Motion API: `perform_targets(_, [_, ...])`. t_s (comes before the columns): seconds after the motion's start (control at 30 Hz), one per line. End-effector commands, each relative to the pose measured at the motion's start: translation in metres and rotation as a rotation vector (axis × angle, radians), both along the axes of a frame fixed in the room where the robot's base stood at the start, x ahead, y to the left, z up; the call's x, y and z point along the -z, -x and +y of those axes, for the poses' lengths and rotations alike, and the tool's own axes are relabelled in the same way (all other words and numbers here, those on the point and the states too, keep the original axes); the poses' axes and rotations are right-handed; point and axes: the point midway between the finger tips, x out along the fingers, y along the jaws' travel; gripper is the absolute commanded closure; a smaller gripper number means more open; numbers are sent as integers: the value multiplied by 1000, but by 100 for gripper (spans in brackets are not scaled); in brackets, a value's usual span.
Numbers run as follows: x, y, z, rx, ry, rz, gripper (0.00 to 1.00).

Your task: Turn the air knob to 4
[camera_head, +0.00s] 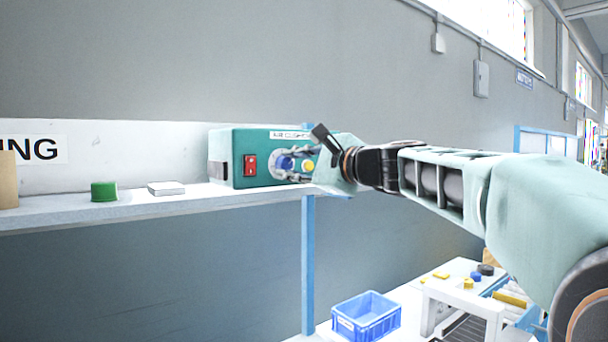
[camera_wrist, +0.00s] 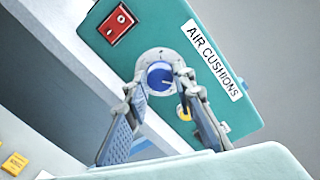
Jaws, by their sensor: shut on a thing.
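The green air-cushion box (camera_head: 228,143) stands on the shelf; its "AIR CUSHIONS" label also shows in the wrist view (camera_wrist: 212,60). On its front is the blue air knob (camera_wrist: 160,78) with a pale pointer mark, set on a white round dial (camera_wrist: 152,56). The knob also shows in the head view (camera_head: 284,164), partly behind my fingers. My gripper (camera_wrist: 161,84) is shut on the knob, one finger on each side of it. The dial numbers are too small to read, and the fingers cover part of the dial.
A red switch (camera_head: 250,165) is left of the knob and a yellow button (camera_head: 308,166) is close to its right, beside my finger. A blue crate (camera_head: 366,318) is below.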

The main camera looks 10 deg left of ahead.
Motion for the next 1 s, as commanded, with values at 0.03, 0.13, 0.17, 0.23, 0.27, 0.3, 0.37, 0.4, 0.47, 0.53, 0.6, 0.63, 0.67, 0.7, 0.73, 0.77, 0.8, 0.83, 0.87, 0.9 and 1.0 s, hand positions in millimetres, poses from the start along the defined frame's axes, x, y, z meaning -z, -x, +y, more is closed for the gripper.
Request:
perform_targets(0.03, [0, 0, 0, -1, 9, -14, 100])
perform_targets(0.13, [0, 0, 0, 0, 25, -32, 100])
perform_targets(0.17, [-1, 0, 0, 0, 28, -35, 100])
perform_targets(0.23, [-1, 0, 0, 0, 34, -41, 100])
perform_targets(0.27, [-1, 0, 0, 0, 36, -43, 100])
perform_targets(0.3, [-1, 0, 0, 0, 37, -45, 100])
perform_targets(0.37, [-1, 0, 0, 0, 38, -46, 100])
perform_targets(0.4, [-1, 0, 0, 0, 38, -46, 100])
perform_targets(0.47, [-2, 0, 0, 0, 38, -46, 100])
perform_targets(0.53, [-2, 0, 0, 0, 38, -46, 100])
perform_targets(0.6, [-2, 0, 0, 0, 38, -46, 100])
perform_targets(0.63, [-2, 0, 0, 0, 38, -46, 100])
perform_targets(0.67, [-2, 0, 0, 0, 38, -46, 100])
perform_targets(0.7, [-2, 0, 0, 0, 38, -46, 73])
perform_targets(0.73, [-2, 0, 0, 0, 38, -46, 69])
perform_targets(0.77, [-1, 0, 0, 0, 38, -46, 66])
perform_targets(0.8, [-1, 0, 0, 0, 38, -46, 62])
perform_targets(0.83, [-1, 0, 0, 0, 39, -46, 59])
perform_targets(0.87, [-1, 0, 0, 0, 39, -46, 59])
perform_targets(0.9, [-1, 0, 0, 0, 38, -45, 59])
perform_targets(1.0, [-1, 0, 0, 0, 38, -45, 59])
